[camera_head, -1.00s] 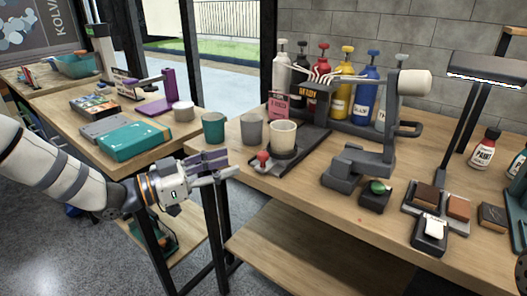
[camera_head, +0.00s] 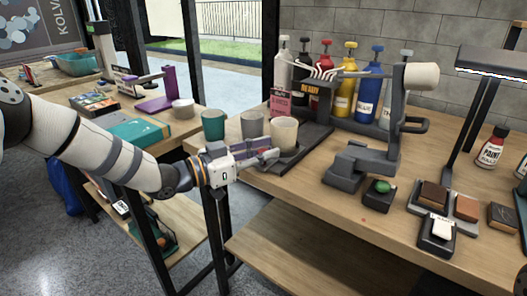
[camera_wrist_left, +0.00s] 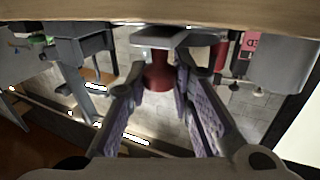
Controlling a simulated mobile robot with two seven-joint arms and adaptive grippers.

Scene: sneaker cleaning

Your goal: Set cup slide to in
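The cup slide (camera_head: 315,140) is a dark rail on the workbench, with a cream cup (camera_head: 284,133) standing upright at its near end. Its red knob (camera_wrist_left: 158,76) shows in the left wrist view; in the head view my gripper mostly hides it. My left gripper (camera_head: 268,153) is at the near end of the slide, just in front of the cup. In the left wrist view my left gripper (camera_wrist_left: 160,72) has its fingers apart, one on each side of the knob. I cannot tell whether they touch it.
A teal cup (camera_head: 213,125) and a grey cup (camera_head: 252,125) stand left of the cream cup. Several paint bottles (camera_head: 344,95) line the back. A grey stand (camera_head: 362,165) and a green button (camera_head: 382,186) are to the right.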

